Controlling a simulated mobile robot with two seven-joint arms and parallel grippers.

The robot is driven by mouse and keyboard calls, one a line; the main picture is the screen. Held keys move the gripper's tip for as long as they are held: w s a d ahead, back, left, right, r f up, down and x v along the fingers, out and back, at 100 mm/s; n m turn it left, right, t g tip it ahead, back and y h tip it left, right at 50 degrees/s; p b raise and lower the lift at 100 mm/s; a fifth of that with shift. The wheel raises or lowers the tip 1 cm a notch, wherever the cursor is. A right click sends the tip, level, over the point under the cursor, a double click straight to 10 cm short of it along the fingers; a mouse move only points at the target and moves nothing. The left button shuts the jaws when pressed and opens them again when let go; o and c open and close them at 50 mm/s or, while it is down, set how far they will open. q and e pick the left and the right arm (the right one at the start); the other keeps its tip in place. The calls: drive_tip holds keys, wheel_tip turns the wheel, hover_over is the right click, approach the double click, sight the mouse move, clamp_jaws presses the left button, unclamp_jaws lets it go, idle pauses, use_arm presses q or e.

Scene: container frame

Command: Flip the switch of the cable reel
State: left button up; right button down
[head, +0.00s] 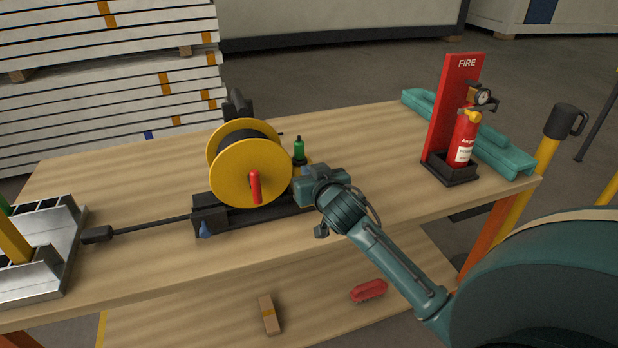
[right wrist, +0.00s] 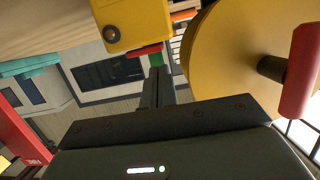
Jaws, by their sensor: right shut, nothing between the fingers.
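The cable reel has a yellow drum (head: 250,172) with a red crank handle (head: 255,186), on a dark base on the table. Right of the drum stands a small upright green part (head: 299,149) above a yellow piece, partly hidden by my gripper; it looks like the switch. My right gripper (head: 300,186) is just right of the drum, shut and empty. In the right wrist view its closed fingers (right wrist: 158,73) point towards a green patch (right wrist: 160,62) beside a yellow box (right wrist: 131,22); contact cannot be told. The drum (right wrist: 230,55) is close on the right. My left gripper is out of view.
A fire extinguisher (head: 465,138) stands before a red board at right, beside a teal case (head: 500,150). A black rod (head: 150,226) and a metal tray (head: 50,275) lie at left. A red brush-like object (head: 368,290) is on the lower shelf. The back of the table is clear.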

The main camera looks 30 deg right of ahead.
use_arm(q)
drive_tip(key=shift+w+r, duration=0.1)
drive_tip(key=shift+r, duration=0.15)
use_arm(e)
drive_tip(key=shift+f, duration=0.55)
